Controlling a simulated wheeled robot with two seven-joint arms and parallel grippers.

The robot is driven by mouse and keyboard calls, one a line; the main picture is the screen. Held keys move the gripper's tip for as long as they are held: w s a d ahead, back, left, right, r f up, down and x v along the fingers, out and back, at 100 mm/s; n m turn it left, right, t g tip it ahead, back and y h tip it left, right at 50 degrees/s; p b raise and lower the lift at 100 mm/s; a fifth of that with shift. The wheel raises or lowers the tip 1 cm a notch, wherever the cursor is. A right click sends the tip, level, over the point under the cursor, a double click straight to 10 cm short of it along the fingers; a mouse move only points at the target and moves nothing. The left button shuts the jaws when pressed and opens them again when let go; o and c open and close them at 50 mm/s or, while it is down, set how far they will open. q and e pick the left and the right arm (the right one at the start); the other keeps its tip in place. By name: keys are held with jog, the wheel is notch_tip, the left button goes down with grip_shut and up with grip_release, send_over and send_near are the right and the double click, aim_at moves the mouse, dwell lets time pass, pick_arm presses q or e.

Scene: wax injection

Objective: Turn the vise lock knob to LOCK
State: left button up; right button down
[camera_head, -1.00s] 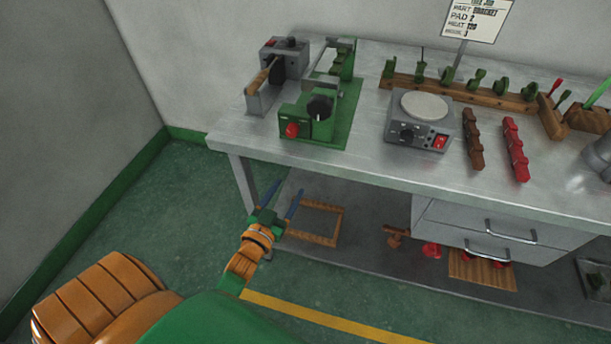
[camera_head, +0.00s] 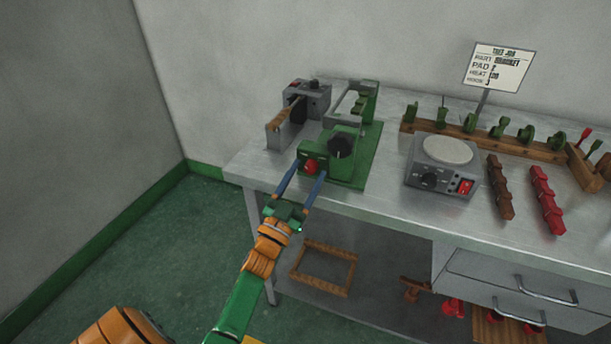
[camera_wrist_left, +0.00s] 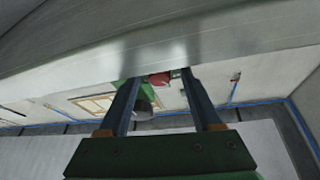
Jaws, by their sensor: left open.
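The green vise (camera_head: 352,172) stands at the left part of the table. A red knob (camera_head: 310,167) sits on its front face and a black round knob (camera_head: 341,145) on top; LOCK lettering is not readable. My left gripper (camera_head: 309,171) is open, with its two blue fingers pointing at the front face, one to each side of the red knob in the head view. In the left wrist view the red knob (camera_wrist_left: 160,79) shows between the fingers, beyond the tips; contact cannot be told. My right gripper is not in view.
A grey machine with a wooden handle (camera_head: 284,118) stands left of the vise. A grey hot plate unit (camera_head: 440,181) stands to the right, then brown and red blocks (camera_head: 546,200). The table's front edge (camera_head: 380,220) runs beneath my left gripper.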

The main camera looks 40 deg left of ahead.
pick_arm(q)
grip_shut()
jog(key=shift+m, duration=0.3)
jog(key=m+h+p, duration=0.1)
jog(key=m, duration=0.2)
jog(key=m+h+p, duration=0.1)
jog(key=m+h, duration=0.1)
jog(key=m, duration=0.1)
jog(key=shift+s+a+r+g, duration=0.1)
jog(key=shift+r+g, duration=0.05)
jog(key=shift+g, duration=0.25)
jog(key=m+h+p, duration=0.1)
jog(key=m, duration=0.1)
jog(key=m+g+h+p, duration=0.1)
jog(key=m+p, duration=0.1)
jog(key=m, duration=0.1)
jog(key=shift+a+r+m+g, duration=0.1)
jog(key=shift+r+m+g, duration=0.1)
jog(key=shift+m+g, duration=0.1)
jog(key=m+p, duration=0.1)
jog(key=m+g+p, duration=0.1)
jog(key=m, duration=0.1)
jog(key=m+g+p, duration=0.1)
jog(key=m+p, duration=0.1)
jog(key=shift+r+h, duration=0.25)
jog(key=shift+h, duration=0.05)
jog(key=shift+m+g+p, duration=0.7)
jog(key=shift+m+p, duration=0.55)
jog(key=shift+m, duration=0.35)
jog(key=shift+f, duration=0.1)
